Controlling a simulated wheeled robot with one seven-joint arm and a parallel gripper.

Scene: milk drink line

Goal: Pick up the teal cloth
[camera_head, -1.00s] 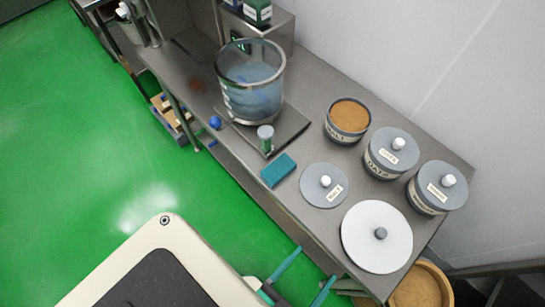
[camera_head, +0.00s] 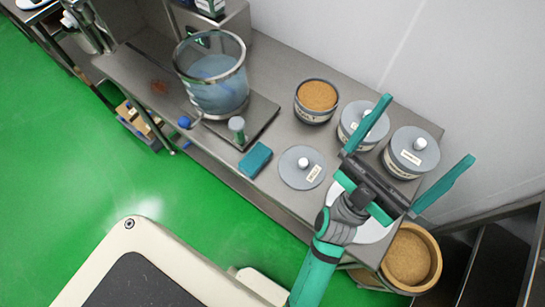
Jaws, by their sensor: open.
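The teal cloth (camera_head: 255,160) is a small folded block. It lies on the steel counter near its front edge, just left of a flat grey lid and in front of the scale. My gripper (camera_head: 431,138) is open and empty, with its two teal fingers spread wide. It is over the right end of the counter, well to the right of the cloth and apart from it. It partly hides a grey lidded tub and a large white disc.
A glass vessel of bluish liquid (camera_head: 213,82) stands on a scale behind the cloth. A grey lid (camera_head: 301,168), an open tub of brown powder (camera_head: 316,99) and a lidded tub (camera_head: 411,151) stand to the right. A round wooden bin (camera_head: 436,262) stands below the counter's right end.

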